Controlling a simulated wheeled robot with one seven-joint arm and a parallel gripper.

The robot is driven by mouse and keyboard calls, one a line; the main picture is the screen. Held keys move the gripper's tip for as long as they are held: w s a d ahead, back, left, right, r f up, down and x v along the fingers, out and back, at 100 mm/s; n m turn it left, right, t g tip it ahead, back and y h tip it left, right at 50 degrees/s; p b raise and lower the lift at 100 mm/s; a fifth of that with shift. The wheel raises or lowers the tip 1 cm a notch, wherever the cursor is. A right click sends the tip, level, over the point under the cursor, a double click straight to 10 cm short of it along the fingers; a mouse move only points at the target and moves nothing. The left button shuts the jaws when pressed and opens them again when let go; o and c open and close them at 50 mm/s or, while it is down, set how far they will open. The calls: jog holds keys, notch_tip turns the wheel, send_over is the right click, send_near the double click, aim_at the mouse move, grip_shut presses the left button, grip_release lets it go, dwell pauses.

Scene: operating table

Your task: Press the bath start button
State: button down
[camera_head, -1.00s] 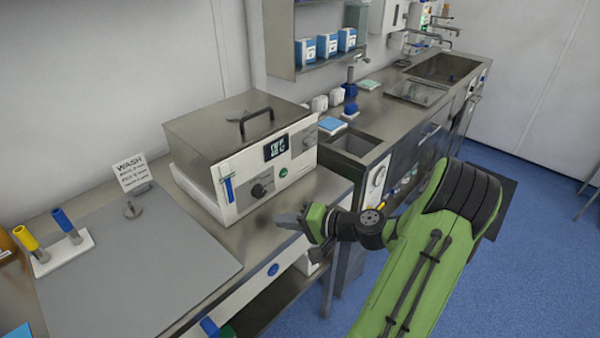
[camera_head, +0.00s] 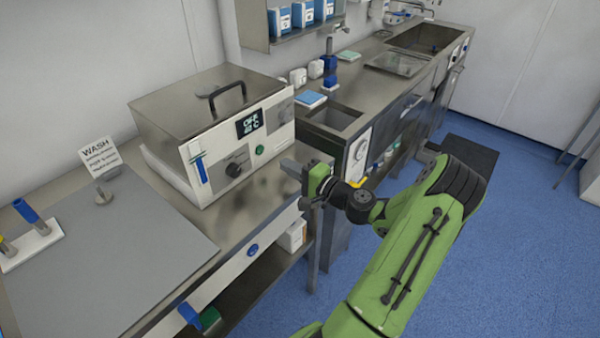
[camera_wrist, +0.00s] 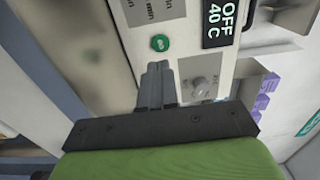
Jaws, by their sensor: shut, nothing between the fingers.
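The bath (camera_head: 190,165) is a metal-lidded box with a white front panel on the steel counter. Its display (camera_head: 250,123) reads OFF and 40 C; the display also shows in the wrist view (camera_wrist: 219,22). The round green start button (camera_head: 260,150) sits on the panel below the display and right of a black knob (camera_head: 234,169). In the wrist view the green button (camera_wrist: 160,43) lies just beyond my fingertips. My gripper (camera_head: 287,163) is shut and empty, in front of the panel and right of the button. In the wrist view its fingers (camera_wrist: 158,68) point toward the button, apparently short of it.
A grey dial (camera_wrist: 199,88) is right of my fingers in the wrist view.

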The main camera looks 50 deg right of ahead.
aim_at(260, 149)
jog(key=w, duration=0.7)
jog(key=shift+w+a, duration=0.1)
jog(key=shift+w, duration=0.1)
jog(key=shift+w+r, duration=0.1)
jog(key=shift+w, duration=0.45)
jog(key=shift+r, duration=0.15)
jog(key=shift+a, duration=0.1)
